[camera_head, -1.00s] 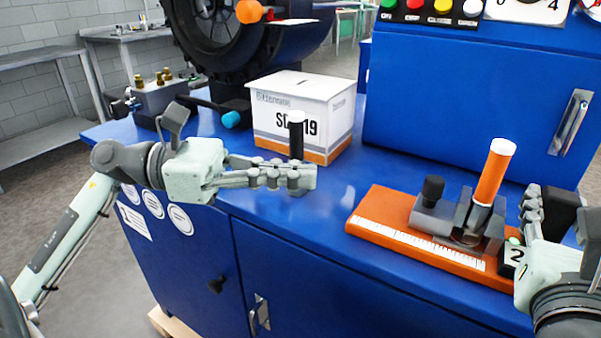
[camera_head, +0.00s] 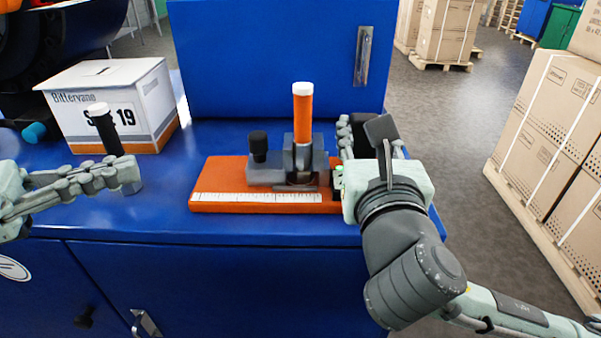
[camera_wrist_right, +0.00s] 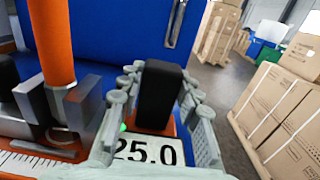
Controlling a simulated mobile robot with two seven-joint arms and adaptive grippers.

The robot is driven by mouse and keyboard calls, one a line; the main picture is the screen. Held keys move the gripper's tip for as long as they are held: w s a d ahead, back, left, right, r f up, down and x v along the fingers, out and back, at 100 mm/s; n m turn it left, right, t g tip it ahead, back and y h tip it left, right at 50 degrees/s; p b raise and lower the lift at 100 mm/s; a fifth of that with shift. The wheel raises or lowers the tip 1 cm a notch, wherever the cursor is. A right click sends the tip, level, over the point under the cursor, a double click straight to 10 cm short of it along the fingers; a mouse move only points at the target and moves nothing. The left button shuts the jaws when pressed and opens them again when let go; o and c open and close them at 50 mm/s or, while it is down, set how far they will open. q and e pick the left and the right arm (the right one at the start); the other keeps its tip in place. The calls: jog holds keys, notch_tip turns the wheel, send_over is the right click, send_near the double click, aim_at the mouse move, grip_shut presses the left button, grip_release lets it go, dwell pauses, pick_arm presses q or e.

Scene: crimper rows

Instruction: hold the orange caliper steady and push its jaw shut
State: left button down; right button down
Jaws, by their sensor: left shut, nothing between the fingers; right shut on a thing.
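The orange caliper (camera_head: 225,178) lies on the blue bench, with a white scale along its front edge. Grey jaw parts (camera_head: 265,175), one bearing a black knob (camera_head: 258,146), sit on it around the foot of an upright orange cylinder (camera_head: 303,120) with a white cap. My right gripper (camera_head: 348,135) is shut on a black block (camera_wrist_right: 158,95) at the caliper's right end. A display reading 25.0 (camera_wrist_right: 145,150) shows below that block in the right wrist view. My left gripper (camera_head: 130,175) is shut and empty, left of the caliper and apart from it.
A black post with a white top (camera_head: 105,130) stands just behind my left fingers. A white box marked 19 (camera_head: 150,95) stands behind it. A blue cabinet (camera_head: 270,60) rises behind the caliper. Bench surface is clear between my left gripper and the caliper.

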dwell(0.7)
jog(key=c, duration=1)
grip_release()
